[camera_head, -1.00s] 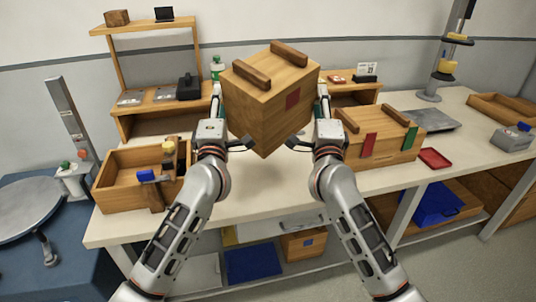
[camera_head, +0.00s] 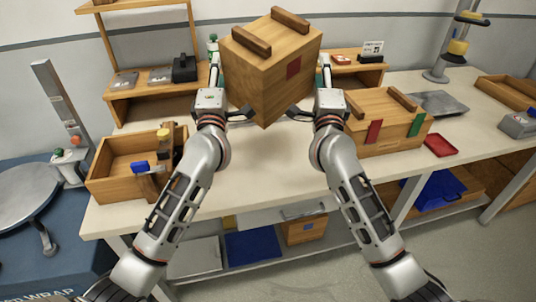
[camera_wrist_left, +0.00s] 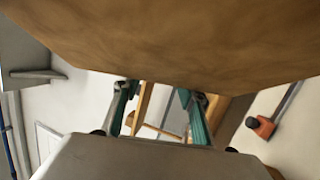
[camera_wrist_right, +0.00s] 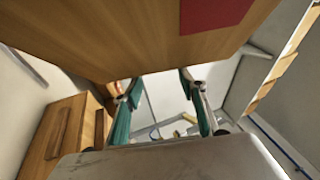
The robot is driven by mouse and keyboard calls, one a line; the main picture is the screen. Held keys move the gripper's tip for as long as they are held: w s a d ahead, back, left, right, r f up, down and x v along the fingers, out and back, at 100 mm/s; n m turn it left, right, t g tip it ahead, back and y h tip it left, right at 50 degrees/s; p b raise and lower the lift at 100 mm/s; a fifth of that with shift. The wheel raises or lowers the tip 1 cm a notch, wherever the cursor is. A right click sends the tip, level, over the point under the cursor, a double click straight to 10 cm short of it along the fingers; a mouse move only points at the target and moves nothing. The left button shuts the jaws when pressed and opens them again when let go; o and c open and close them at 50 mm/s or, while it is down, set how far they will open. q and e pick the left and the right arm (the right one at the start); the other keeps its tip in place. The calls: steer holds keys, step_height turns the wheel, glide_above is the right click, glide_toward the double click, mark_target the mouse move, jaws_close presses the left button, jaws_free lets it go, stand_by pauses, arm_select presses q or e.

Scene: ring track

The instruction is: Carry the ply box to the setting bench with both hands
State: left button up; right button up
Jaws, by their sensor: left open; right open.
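The ply box (camera_head: 268,85) is a wooden cube with two dark bars on top and a red patch on its front right face. It is between my two arms, tilted in the picture, and appears raised over the pale bench top (camera_head: 262,170). My left gripper (camera_head: 217,76) is open at its left side, my right gripper (camera_head: 326,76) open at its right side. The box's wood fills the top of the left wrist view (camera_wrist_left: 170,40) and right wrist view (camera_wrist_right: 130,35), above the open teal fingers. Whether the fingers touch it is unclear.
A second wooden box (camera_head: 385,138) with red and green patches stands on the bench at right, beside a red tray (camera_head: 440,145). An open wooden crate (camera_head: 110,180) with tools stands at left. A shelf (camera_head: 150,105) stands behind. The bench's front middle is clear.

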arm_select(q)
step_height(320, 180, down, 12)
steer(key=d+b, duration=0.1)
steer(key=b, duration=0.6)
steer(key=shift+w+d+f+g+h, duration=0.15)
steer(key=shift+d+f+g+h, duration=0.1)
steer(key=shift+d+g+h, duration=0.15)
arm_select(e)
step_height(320, 180, down, 13)
steer(key=a, duration=0.2)
steer(key=shift+r+g+y, duration=0.2)
steer(key=shift+g+y, duration=0.2)
steer(key=shift+w, duration=0.1)
arm_select(q)
steer(key=shift+a, duration=0.7)
steer(key=o, duration=0.5)
steer(key=shift+a, duration=0.4)
arm_select(e)
steer(key=d, duration=0.3)
arm_select(q)
steer(key=shift+a+f, duration=0.1)
steer(key=shift+a, duration=0.45)
arm_select(e)
steer(key=o, duration=0.5)
steer(key=shift+d, duration=0.15)
